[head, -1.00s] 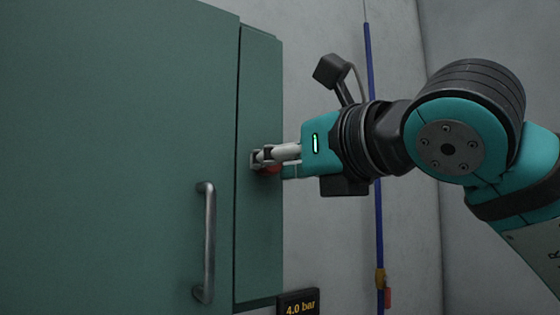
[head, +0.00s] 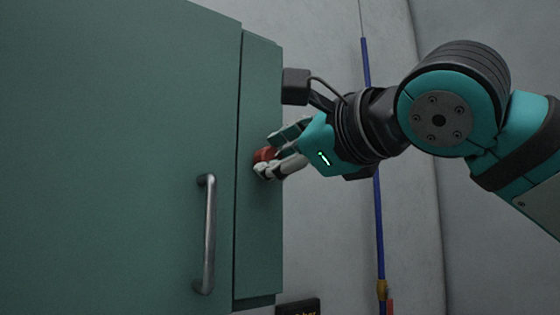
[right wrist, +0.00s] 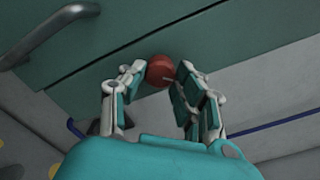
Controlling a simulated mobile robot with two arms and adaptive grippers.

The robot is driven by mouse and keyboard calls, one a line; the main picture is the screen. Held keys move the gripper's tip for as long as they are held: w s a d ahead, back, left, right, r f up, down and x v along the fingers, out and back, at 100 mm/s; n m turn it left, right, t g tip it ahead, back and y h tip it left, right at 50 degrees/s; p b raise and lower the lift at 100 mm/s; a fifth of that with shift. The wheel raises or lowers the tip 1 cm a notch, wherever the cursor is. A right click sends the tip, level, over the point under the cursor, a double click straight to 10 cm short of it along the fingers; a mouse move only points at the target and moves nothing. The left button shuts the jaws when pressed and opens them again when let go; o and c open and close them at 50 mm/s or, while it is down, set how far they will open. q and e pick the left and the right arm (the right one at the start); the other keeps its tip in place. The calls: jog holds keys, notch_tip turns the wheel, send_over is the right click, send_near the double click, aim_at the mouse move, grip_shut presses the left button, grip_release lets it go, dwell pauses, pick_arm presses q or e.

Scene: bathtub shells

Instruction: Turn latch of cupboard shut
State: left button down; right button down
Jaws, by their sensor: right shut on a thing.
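The green cupboard (head: 110,150) fills the left of the head view, with a narrow panel (head: 259,230) along its right side. The red latch (head: 265,154) is a small round knob on that panel, and it also shows in the right wrist view (right wrist: 160,70). My right gripper (head: 270,163) is at the latch. In the right wrist view its two fingers (right wrist: 160,79) stand on either side of the red knob, shut on it. The fingers partly hide the latch in the head view. My left gripper is not in view.
A vertical metal handle (head: 208,235) is on the cupboard door, left of the latch; it also shows in the right wrist view (right wrist: 50,28). A blue pipe (head: 379,235) runs down the grey wall behind my arm. A dark display (head: 298,307) sits below the panel.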

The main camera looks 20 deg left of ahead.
jog(key=n, duration=0.3)
jog(key=shift+r+n, duration=0.1)
jog(key=shift+n, duration=0.3)
jog(key=n, duration=0.4)
jog(key=shift+n, duration=0.3)
jog(key=c, duration=0.9)
grip_release()
jog(key=shift+s, duration=0.1)
jog(key=shift+c, duration=0.2)
jog(key=shift+s+d, duration=0.1)
jog(key=shift+d, duration=0.15)
jog(key=v, duration=1.1)
jog(key=shift+s+d, duration=0.15)
jog(key=shift+s, duration=0.1)
